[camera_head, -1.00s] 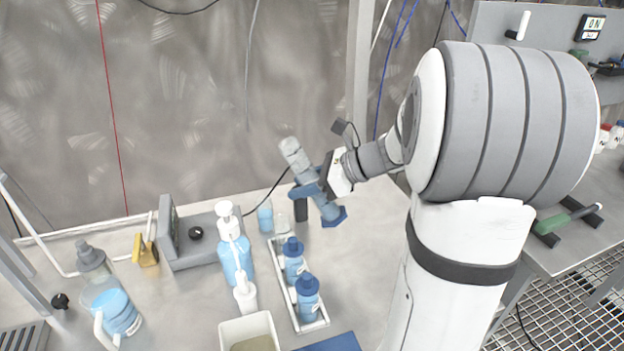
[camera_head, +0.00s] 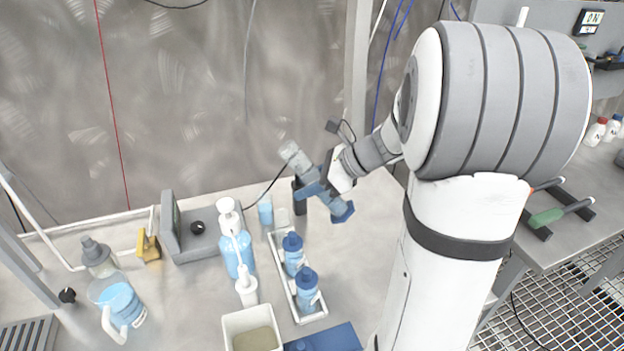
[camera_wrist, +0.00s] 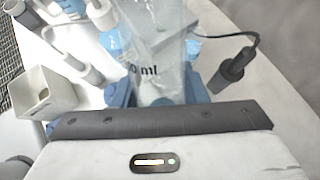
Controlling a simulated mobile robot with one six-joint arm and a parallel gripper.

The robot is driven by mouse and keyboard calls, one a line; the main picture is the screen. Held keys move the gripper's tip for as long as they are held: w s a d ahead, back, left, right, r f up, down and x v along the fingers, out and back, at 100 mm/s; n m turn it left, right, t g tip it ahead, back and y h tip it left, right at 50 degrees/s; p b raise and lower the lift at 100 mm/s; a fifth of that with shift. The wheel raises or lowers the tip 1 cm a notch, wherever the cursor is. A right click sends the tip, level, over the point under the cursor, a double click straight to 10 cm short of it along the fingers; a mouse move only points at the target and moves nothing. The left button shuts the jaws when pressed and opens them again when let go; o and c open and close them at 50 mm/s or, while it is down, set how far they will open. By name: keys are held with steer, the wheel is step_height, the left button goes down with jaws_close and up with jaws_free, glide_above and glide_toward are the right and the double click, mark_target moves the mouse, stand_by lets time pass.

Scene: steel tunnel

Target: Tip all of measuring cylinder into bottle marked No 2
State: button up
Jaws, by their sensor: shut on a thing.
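My gripper (camera_head: 318,183) is shut on the measuring cylinder (camera_head: 296,158) and holds it tilted above the back of the bench. Its clear end points up and left, its blue foot down and right. In the wrist view the clear cylinder (camera_wrist: 152,45) shows "ml" print between the jaws; its liquid level cannot be made out. Two blue-capped bottles, a rear one (camera_head: 293,256) and a front one (camera_head: 307,292), stand in a white tray (camera_head: 313,319) below the gripper. Their label marks are too small to read, so I cannot tell which is No 2.
Pump bottles (camera_head: 238,254) stand left of the tray, with a cream bin (camera_head: 250,332) in front. A grey instrument (camera_head: 190,225) and a blue-filled jug (camera_head: 120,303) are farther left. A dark upright object (camera_head: 299,197) stands behind the cylinder. Bench right of the tray is clear.

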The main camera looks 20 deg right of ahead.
mark_target(320, 196)
steer(key=shift+s+d+f+g+h+p, duration=0.3)
steer(key=shift+h+p, duration=0.4)
steer(key=shift+p, duration=0.6)
steer(key=shift+d+f+p, duration=0.25)
steer(key=shift+p, duration=0.15)
steer(key=shift+d+f+g+h+p, duration=0.1)
steer(key=shift+g+h+p, duration=0.3)
steer(key=shift+h+p, duration=0.15)
steer(key=shift+s+f, duration=0.1)
steer(key=shift+s+d+f+g+h+p, duration=0.15)
steer(key=shift+d+f+g+h+p, duration=0.4)
steer(key=shift+p, duration=0.85)
steer(key=shift+a+f, duration=0.15)
steer(key=shift+h+p, duration=0.4)
steer(key=shift+p, duration=0.25)
